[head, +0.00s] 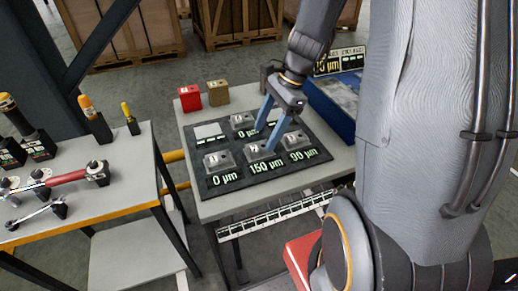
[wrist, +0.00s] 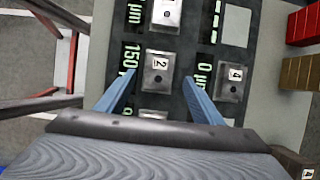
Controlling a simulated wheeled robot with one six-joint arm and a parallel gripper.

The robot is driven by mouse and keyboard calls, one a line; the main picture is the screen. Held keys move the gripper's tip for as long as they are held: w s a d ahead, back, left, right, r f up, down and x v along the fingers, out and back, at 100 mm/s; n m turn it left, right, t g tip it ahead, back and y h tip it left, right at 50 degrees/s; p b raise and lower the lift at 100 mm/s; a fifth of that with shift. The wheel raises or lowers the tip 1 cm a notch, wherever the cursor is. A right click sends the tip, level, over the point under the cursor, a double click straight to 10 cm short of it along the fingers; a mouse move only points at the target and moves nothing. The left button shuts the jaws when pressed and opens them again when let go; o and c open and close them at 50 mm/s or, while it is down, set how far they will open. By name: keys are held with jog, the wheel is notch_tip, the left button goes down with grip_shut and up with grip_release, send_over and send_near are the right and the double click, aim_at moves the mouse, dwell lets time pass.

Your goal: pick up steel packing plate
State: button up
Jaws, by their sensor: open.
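My gripper (head: 264,140) is open and points down over the dark board (head: 240,178). In the wrist view its blue fingers (wrist: 158,78) lie on either side of the grey block marked 2 (wrist: 158,66), by the 150 µm reading. I see nothing held, and cannot tell how far the tips are above the board. Block 2 also shows in the head view (head: 256,152), partly behind a finger. A flat pale square (head: 208,131) lies at the board's back left and in the wrist view (wrist: 235,26). I cannot tell for sure which piece is the steel packing plate.
Blocks 1 (head: 218,160), 3 (head: 295,138) and 4 (head: 242,120) stand close around. A red block (head: 190,97) and a tan block (head: 217,93) stand behind the board. A blue tray (head: 322,108) is at right. A tool table (head: 120,183) stands at left.

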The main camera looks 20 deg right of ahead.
aim_at(259, 147)
jog(key=x, duration=0.4)
jog(key=shift+s+a+p, duration=0.1)
jog(key=shift+p, duration=0.2)
jog(key=shift+c, duration=0.2)
jog(key=c, duration=1.4)
